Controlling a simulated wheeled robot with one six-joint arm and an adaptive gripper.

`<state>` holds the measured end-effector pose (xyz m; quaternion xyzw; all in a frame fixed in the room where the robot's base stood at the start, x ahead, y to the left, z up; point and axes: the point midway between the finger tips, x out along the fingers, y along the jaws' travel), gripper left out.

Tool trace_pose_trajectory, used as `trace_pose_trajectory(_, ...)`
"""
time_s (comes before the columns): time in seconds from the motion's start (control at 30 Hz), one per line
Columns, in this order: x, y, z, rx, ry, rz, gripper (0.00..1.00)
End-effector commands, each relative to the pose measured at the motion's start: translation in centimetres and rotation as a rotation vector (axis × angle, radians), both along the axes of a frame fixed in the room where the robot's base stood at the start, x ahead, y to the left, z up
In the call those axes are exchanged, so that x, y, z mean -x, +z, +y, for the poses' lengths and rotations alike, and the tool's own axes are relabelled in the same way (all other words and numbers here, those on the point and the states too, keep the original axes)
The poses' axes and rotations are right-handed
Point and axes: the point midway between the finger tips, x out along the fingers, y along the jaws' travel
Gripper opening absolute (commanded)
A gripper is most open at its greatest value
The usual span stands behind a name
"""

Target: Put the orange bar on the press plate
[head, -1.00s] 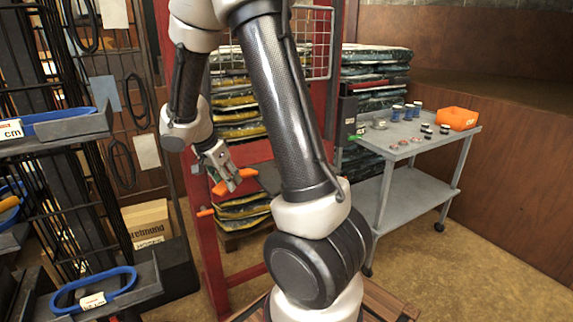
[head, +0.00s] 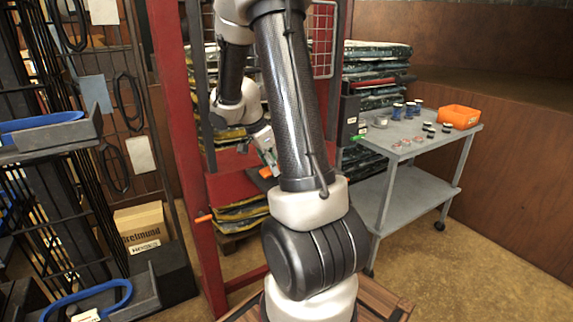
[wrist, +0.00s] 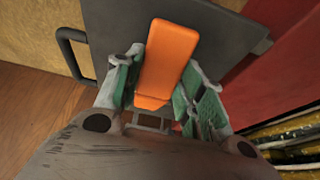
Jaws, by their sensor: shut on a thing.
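The orange bar (wrist: 168,60) is between the green-padded fingers of my gripper (wrist: 163,75) in the wrist view, its far end pointing away from the palm. My gripper is shut on it. A dark grey plate (wrist: 222,38), which looks like the press plate, lies beneath and beyond the bar; I cannot tell whether they touch. In the head view my gripper (head: 268,158) is just left of my forearm, inside the red press frame (head: 178,130). Only a small part of the bar (head: 265,172) shows there. The plate is mostly hidden behind my arm.
An orange peg (head: 203,218) sticks out of the press's left post. A grey cart (head: 400,150) with an orange bin (head: 460,117) and several small jars stands to the right. Racks with blue loops (head: 90,298) stand at left. A dark bar handle (wrist: 68,55) edges the plate.

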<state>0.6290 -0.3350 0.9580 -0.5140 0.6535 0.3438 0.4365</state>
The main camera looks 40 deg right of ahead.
Motion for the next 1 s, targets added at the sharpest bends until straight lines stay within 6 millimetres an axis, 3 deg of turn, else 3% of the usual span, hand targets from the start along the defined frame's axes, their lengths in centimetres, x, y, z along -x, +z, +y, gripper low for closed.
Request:
trace_pose_trajectory(0.17, 0.3, 0.0, -1.4, 0.0, -0.001, -0.001, 0.0)
trace_pose_trajectory(0.37, 1.2, 0.0, -4.8, 0.001, -0.002, 0.0, 0.0)
trace_pose_trajectory(0.5, 1.1, -1.4, -4.5, 0.0, 0.002, 0.001, 0.0)
trace_pose_trajectory(0.9, 1.0, -1.9, -4.5, 0.0, 0.002, 0.0, 0.0)
trace_pose_trajectory(0.93, 1.1, -1.9, -4.5, 0.0, 0.002, 0.0, 0.44)
trace_pose_trajectory(1.0, 1.1, -1.8, -4.5, 0.0, 0.002, 0.001, 0.57)
